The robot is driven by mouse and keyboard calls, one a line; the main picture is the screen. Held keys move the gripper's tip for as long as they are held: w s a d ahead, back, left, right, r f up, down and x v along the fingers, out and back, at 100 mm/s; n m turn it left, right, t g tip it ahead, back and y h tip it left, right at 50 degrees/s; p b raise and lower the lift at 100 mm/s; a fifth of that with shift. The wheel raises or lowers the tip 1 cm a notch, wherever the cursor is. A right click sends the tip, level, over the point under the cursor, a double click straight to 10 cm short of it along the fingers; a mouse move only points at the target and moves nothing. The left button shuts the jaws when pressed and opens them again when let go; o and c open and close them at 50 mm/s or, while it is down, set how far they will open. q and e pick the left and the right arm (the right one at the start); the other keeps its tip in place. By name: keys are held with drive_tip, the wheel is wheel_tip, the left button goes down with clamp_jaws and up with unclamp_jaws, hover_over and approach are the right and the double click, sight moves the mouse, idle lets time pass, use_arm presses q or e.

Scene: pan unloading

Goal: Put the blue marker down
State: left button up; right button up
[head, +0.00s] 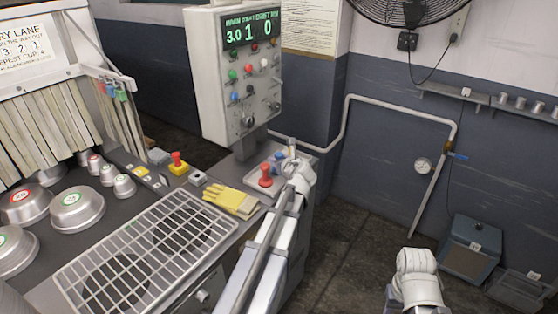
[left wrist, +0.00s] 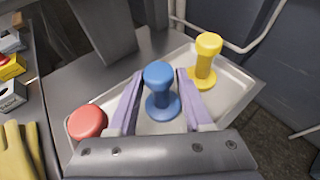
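The blue marker (left wrist: 160,92) stands upright in the left wrist view, its round base on the metal tray (left wrist: 228,100). The two fingers of my left gripper (left wrist: 158,90) are on either side of it, with a small gap on each side, so the gripper is open. A red marker (left wrist: 88,122) is to the left and a yellow marker (left wrist: 207,60) to the right on the tray. In the head view, the left gripper (head: 288,160) is over the tray and partly hides it; the red marker (head: 265,176) shows there. Of my right arm only a white link shows.
Yellow gloves (head: 232,199) lie left of the tray, beside a wire rack (head: 150,250). A control box (head: 238,75) on a post rises behind the tray. Metal pans (head: 76,210) and a red-and-yellow button (head: 178,163) are farther left. Open floor lies right of the counter.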

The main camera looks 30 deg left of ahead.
use_arm(q)
drive_tip(key=shift+o, duration=1.3)
drive_tip(key=shift+r, duration=0.1)
drive_tip(key=shift+s+d+r+p, duration=0.1)
drive_tip(key=shift+s+r+p, duration=0.05)
drive_tip(key=shift+r+p, duration=0.15)
drive_tip(key=p+v, duration=0.4)
drive_tip(key=v, duration=0.7)
drive_tip(key=shift+s+d, duration=0.15)
drive_tip(key=shift+d, duration=0.05)
